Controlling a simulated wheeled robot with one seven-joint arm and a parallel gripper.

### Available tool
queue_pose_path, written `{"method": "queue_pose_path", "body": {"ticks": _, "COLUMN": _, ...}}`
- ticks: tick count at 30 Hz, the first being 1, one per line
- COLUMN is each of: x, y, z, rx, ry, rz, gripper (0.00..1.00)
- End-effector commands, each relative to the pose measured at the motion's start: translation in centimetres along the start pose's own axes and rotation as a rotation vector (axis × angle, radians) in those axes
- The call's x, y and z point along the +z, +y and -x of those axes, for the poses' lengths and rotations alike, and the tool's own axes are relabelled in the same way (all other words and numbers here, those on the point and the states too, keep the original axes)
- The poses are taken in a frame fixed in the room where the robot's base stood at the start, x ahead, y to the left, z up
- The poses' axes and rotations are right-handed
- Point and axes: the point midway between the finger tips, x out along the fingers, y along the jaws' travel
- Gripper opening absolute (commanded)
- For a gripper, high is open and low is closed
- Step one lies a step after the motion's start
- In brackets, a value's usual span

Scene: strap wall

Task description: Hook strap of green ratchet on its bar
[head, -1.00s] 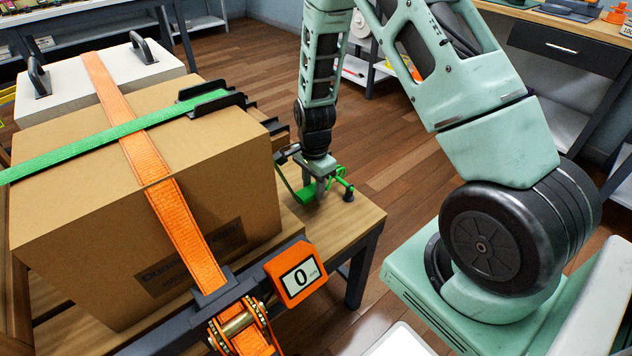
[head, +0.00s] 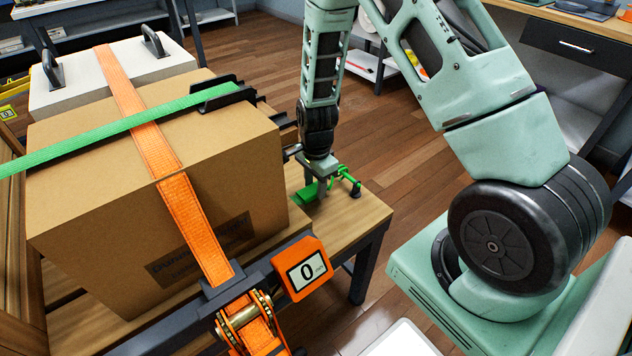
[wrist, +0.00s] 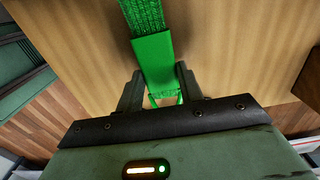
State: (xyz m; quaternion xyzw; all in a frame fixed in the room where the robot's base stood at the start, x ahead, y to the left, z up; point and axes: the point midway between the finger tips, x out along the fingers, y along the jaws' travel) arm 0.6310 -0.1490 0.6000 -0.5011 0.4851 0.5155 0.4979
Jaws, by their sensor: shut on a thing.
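My gripper (head: 321,188) is low at the right end of the wooden bench, beside the cardboard box. It is shut on the green strap's end piece. In the wrist view, the flat green end piece (wrist: 155,62) is between my gripper's fingers (wrist: 160,92), with thin green wire at its near end and webbing (wrist: 143,15) running away. The green strap (head: 120,128) also crosses the box top. A small green part with a dark foot (head: 352,184) stands right of my gripper. My gripper partly hides this area, and I cannot tell whether the end piece touches a bar.
The cardboard box (head: 110,225) fills the bench's left side, close to my gripper. An orange strap (head: 195,228) runs over it to an orange ratchet (head: 245,318) and a display reading 0 (head: 305,272). Bare bench top (head: 358,212) shows at the right corner.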

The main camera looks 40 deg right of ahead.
Motion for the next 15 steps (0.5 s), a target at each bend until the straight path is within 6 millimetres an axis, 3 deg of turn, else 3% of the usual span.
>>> {"method": "queue_pose_path", "body": {"ticks": 8, "x": -0.03, "y": -0.03, "z": 0.0, "rx": -0.001, "ry": 0.0, "rz": 0.0, "gripper": 0.11}}
{"method": "queue_pose_path", "body": {"ticks": 9, "x": -0.03, "y": -0.03, "z": 0.01, "rx": -0.001, "ry": 0.0, "rz": 0.0, "gripper": 0.42}}
{"method": "queue_pose_path", "body": {"ticks": 11, "x": -0.03, "y": -0.03, "z": 0.01, "rx": -0.001, "ry": 0.0, "rz": 0.0, "gripper": 0.59}}
{"method": "queue_pose_path", "body": {"ticks": 15, "x": -0.03, "y": -0.03, "z": 0.0, "rx": -0.001, "ry": 0.0, "rz": 0.0, "gripper": 0.62}}
